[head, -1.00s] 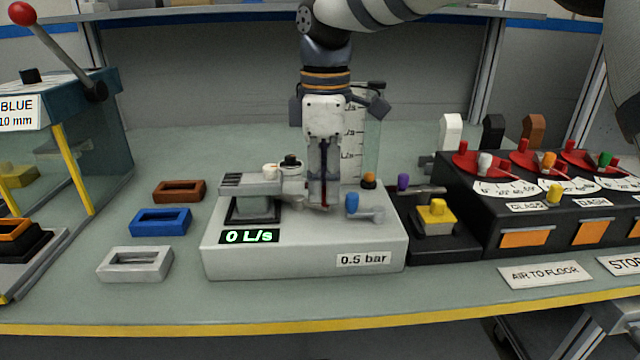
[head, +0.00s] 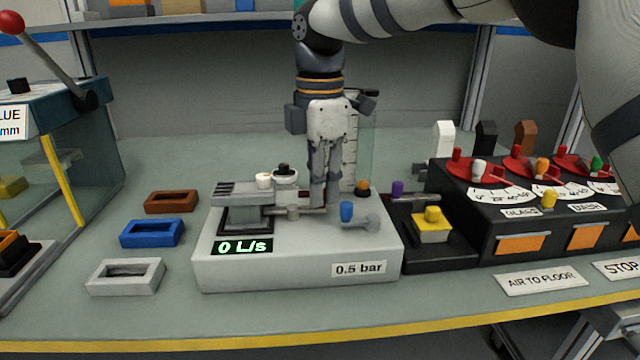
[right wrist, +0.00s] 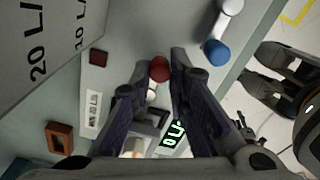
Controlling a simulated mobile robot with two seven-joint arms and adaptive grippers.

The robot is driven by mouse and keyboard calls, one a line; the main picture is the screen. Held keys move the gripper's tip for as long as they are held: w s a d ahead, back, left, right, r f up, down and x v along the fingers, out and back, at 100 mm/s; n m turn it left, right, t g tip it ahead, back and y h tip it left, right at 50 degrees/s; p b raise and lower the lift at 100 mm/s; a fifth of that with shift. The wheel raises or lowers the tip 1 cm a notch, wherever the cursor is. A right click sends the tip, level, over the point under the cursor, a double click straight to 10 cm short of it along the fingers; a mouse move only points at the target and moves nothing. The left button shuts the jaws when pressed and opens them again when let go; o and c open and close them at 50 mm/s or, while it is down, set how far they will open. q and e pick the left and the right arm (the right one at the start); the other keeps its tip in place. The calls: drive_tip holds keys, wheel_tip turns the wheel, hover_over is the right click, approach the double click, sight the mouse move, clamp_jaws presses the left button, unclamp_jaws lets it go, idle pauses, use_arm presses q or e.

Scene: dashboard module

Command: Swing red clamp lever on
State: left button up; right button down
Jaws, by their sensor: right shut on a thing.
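The grey test module (head: 300,270) sits mid-bench, with a green "0 L/s" display and a "0.5 bar" label. On its left part is a grey clamp block (head: 240,195). A short metal lever bar (head: 292,212) runs from beside it to the right, toward my right gripper (head: 321,205). In the right wrist view, the lever's red knob (right wrist: 159,69) is between the right gripper's fingertips (right wrist: 160,66), which are shut on it. The fingers hide the knob in the head view. My left gripper does not show in the head view.
A blue-knobbed lever (head: 347,212) stands just right of the gripper. An upright clear scale (head: 365,140) rises behind it. White and black knobs (head: 284,170) are behind the clamp. Brown, blue and grey frames (head: 125,277) lie left. A black control box (head: 500,220) is right.

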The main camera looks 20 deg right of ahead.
drive_tip(key=c, duration=1.5)
unclamp_jaws()
drive_tip(key=shift+c, duration=0.2)
wheel_tip(320, 180, up, 12)
